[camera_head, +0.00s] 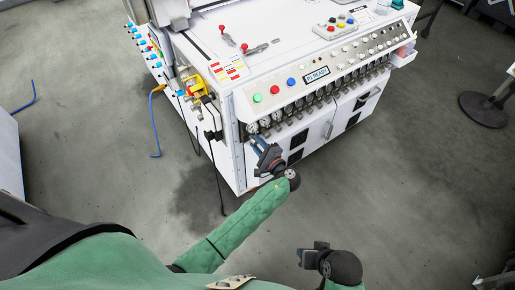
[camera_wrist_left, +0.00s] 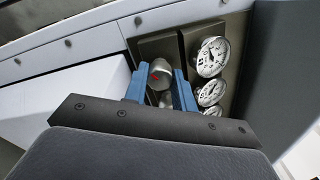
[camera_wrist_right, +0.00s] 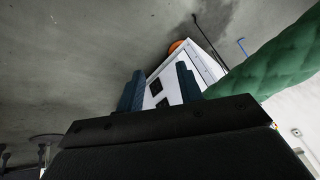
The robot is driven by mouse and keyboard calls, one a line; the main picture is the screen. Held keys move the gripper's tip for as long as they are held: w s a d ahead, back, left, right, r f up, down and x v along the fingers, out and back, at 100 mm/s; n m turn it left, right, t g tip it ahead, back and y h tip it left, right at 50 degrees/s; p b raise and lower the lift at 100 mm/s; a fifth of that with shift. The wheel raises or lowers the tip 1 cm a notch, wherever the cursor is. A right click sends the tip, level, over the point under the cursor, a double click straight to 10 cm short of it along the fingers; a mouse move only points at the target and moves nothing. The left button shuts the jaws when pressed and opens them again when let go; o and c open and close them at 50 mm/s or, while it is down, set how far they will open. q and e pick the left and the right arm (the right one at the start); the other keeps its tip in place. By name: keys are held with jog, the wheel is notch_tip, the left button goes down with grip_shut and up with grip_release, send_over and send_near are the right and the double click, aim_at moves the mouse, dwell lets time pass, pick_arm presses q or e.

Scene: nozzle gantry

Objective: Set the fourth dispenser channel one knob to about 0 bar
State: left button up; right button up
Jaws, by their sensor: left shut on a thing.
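A row of dispenser channels with round white gauges and knobs runs along the front of the white machine (camera_head: 283,75) in the head view. My left gripper (camera_head: 257,143) is at the near left end of this row. In the left wrist view its blue fingers (camera_wrist_left: 160,88) are shut on a round silver knob (camera_wrist_left: 161,74) with a small red mark. A white gauge (camera_wrist_left: 212,57) is just right of the knob, with more gauges (camera_wrist_left: 211,92) beyond it. Their readings are too small to tell. My right gripper (camera_head: 308,256) is low, away from the machine. Its fingers (camera_wrist_right: 159,92) are apart and empty.
A yellow fitting (camera_head: 194,87) and hanging cables are on the left side.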

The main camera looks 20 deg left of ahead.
pick_arm(q)
jog(key=n+b, duration=0.2)
jog(key=shift+n, duration=0.3)
pick_arm(e)
notch_tip(320, 180, down, 11)
jog(key=w+a+t, duration=0.1)
jog(key=shift+w+a+f, duration=0.2)
jog(key=shift+w+a, duration=0.1)
pick_arm(q)
jog(key=o, duration=1)
jog(key=shift+s+d+f+b, duration=0.1)
jog(key=shift+s+d+b, duration=0.25)
jog(key=shift+d, duration=0.1)
jog(key=v, duration=0.6)
jog(key=shift+s+d+b, duration=0.2)
jog(key=shift+d+b, duration=0.05)
jog(key=shift+b, duration=0.15)
pick_arm(e)
jog(key=shift+t, duration=0.4)
notch_tip(320, 180, down, 5)
jog(key=shift+a+f, duration=0.1)
jog(key=shift+w+r, duration=0.2)
jog(key=shift+r, duration=0.1)
